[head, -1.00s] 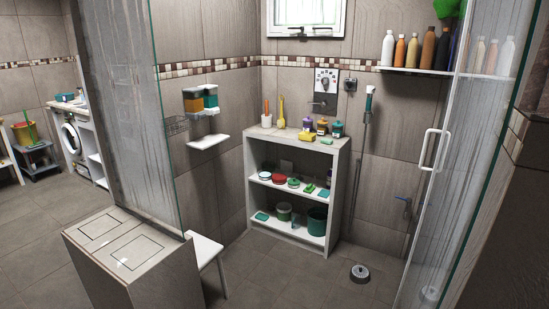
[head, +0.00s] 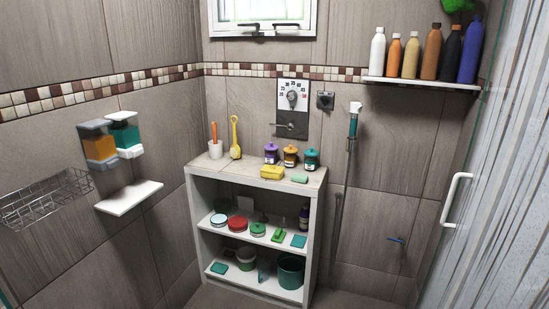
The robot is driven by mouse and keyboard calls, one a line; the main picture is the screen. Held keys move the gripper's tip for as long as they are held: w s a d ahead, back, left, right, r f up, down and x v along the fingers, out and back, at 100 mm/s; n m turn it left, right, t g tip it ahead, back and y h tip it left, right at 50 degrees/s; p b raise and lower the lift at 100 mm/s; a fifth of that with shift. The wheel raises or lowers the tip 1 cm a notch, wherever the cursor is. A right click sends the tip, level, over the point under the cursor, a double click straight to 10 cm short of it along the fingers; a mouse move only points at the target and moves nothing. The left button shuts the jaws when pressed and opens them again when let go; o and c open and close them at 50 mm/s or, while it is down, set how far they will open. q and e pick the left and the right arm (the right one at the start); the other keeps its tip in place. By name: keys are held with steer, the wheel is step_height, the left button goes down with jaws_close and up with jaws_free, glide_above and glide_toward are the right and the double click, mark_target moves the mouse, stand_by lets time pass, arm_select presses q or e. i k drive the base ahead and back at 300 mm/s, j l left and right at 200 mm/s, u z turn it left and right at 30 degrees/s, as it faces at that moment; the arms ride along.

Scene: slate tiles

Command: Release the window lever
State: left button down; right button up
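The window (head: 262,12) is at the top of the back wall, cut off by the upper edge of the head view. It has a white frame with pale glass. Dark lever-like fittings (head: 287,27) run along its lower frame. Their exact shape and position are too small to tell. The window looks shut. Neither of my grippers is in view.
A white shelf unit (head: 318,215) with jars and tubs stands below the window. A bottle shelf (head: 421,83) is at upper right. A glass door with a white handle (head: 456,200) is at right. A wire basket (head: 44,197) and soap ledge (head: 129,197) are at left.

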mark_target(256, 25)
steer(key=i, duration=2)
